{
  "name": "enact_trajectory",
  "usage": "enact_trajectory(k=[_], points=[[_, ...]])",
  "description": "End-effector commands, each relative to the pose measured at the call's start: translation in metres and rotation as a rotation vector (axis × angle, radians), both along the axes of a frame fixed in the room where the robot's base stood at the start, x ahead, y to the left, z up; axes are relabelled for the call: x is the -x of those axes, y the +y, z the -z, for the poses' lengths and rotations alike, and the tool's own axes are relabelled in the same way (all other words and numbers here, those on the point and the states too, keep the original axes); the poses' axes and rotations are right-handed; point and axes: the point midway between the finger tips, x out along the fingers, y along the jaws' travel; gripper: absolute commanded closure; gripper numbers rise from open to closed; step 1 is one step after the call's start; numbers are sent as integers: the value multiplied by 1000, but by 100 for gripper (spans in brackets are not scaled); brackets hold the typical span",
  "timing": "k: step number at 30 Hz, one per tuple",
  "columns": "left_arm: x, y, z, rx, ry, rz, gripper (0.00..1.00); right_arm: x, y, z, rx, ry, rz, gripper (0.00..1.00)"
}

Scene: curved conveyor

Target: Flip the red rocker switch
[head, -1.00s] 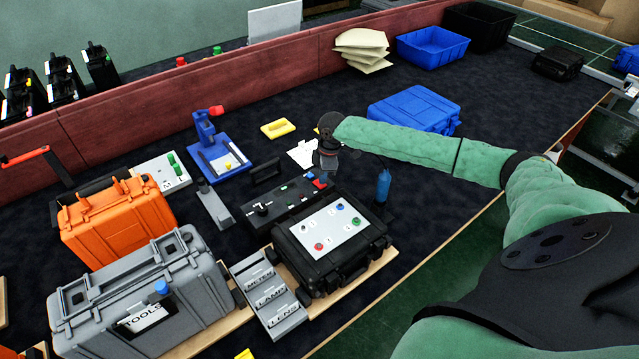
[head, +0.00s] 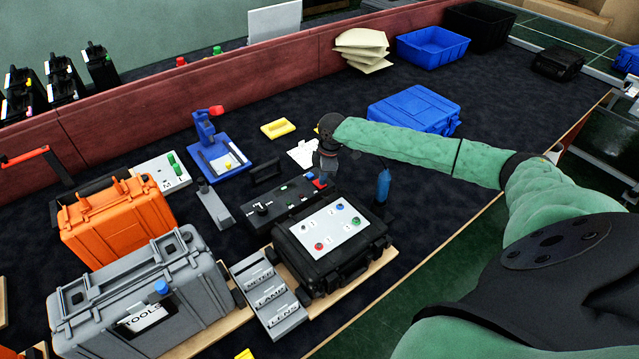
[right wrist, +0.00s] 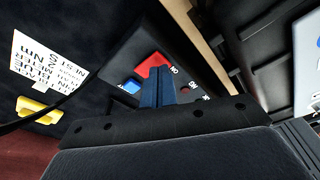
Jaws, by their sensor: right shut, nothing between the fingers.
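The red rocker switch (right wrist: 153,63) sits on a black control panel (head: 285,204), next to a blue part (right wrist: 131,86) and a white "ON" label. In the head view the red rocker (head: 319,184) shows at the panel's far right end, just below my right gripper (head: 324,172). In the right wrist view my right gripper (right wrist: 160,70) is shut and empty. Its fingertips overlap the near edge of the red rocker; I cannot tell whether they touch it. My left gripper is not in view.
A black case (head: 350,262) with a white button plate stands in front of the panel. A blue bottle-like object (head: 383,186) stands to the right. A white text card (head: 302,154) and a yellow object (head: 278,128) lie behind.

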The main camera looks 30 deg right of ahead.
Motion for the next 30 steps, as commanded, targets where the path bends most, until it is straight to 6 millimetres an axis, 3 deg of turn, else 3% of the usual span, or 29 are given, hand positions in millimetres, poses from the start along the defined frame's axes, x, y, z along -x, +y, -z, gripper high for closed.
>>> enact_trajectory(k=[30], points=[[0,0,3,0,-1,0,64,0,0,13,0,0,0,100]])
